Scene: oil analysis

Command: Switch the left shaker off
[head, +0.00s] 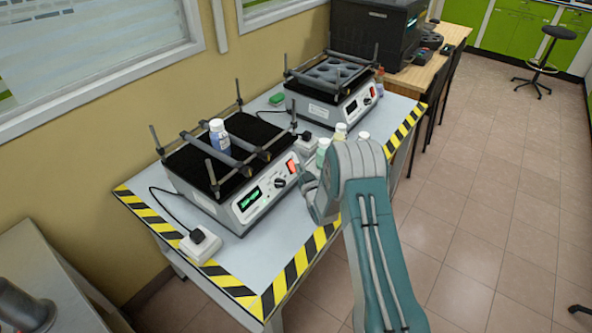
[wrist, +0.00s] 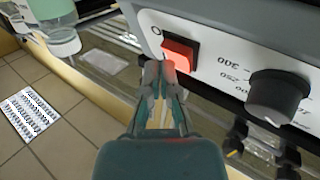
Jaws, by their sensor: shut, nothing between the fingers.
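The left shaker (head: 226,208) stands on the near part of the table, with a bottle (head: 218,134) on its black platform. Its front panel has a lit green display (head: 249,199), a dark knob (head: 277,183) and a red rocker switch (head: 292,167). In the wrist view the red switch (wrist: 180,52) is large, with an "O" printed beside it and the speed knob (wrist: 279,97) to the right. My gripper (wrist: 168,66) is shut and empty, its fingertips at the switch's lower edge; I cannot tell whether they touch. In the head view my arm partly hides the gripper.
The right shaker (head: 330,95) stands farther back on the same table. Several bottles (head: 341,131) stand beside my arm. White power boxes with cables (head: 200,244) sit on the table, which has a yellow-black striped edge (head: 296,266).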

